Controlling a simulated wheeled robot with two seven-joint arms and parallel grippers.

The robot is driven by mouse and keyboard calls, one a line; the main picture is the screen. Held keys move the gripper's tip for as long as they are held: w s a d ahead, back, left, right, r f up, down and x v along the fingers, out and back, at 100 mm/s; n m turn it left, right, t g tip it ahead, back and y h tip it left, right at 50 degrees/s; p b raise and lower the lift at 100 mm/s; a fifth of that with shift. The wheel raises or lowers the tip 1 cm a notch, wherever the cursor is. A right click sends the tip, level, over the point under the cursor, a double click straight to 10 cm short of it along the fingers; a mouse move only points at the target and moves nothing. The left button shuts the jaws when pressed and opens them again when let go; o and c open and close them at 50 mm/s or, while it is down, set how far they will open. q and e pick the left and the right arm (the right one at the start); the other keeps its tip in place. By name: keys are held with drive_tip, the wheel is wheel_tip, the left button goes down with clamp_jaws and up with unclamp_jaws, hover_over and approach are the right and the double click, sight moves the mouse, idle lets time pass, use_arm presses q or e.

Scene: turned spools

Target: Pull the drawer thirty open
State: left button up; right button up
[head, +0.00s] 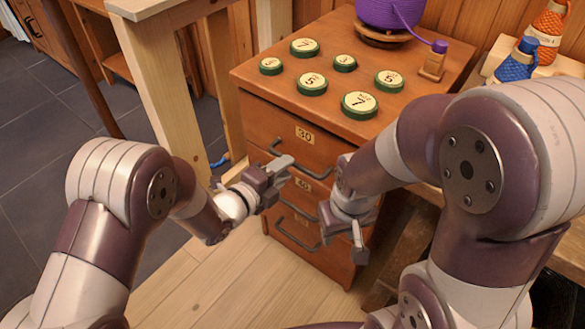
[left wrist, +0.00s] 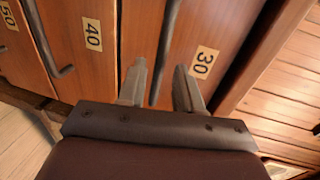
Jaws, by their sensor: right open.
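The drawer thirty (head: 270,118) is the top drawer of a reddish-brown wooden cabinet. Its front looks flush with the cabinet, and its label reads 30. Its dark bar handle (head: 315,172) is partly covered by my left gripper (head: 283,170). In the left wrist view, my left gripper (left wrist: 160,78) is open, with one finger on each side of the handle (left wrist: 167,40). Gaps show between the fingers and the bar. The 30 label (left wrist: 202,62) is just beside the right finger. My right gripper (head: 350,238) is open and empty, low in front of the cabinet's right side.
Several numbered green discs (head: 312,84) and a purple yarn pot (head: 388,12) stand on the cabinet top (head: 335,60). Below drawer thirty are other drawers with handles, one labelled 40 (left wrist: 92,34). A pale wooden table leg (head: 160,90) stands left of the cabinet. The floor in front is clear.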

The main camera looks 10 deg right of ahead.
use_arm(q)
drive_tip(key=x, duration=0.4)
drive_tip(key=shift+w+d+b, duration=0.1)
drive_tip(key=shift+b, duration=0.25)
use_arm(e)
drive_tip(key=shift+f, duration=0.65)
use_arm(q)
clamp_jaws()
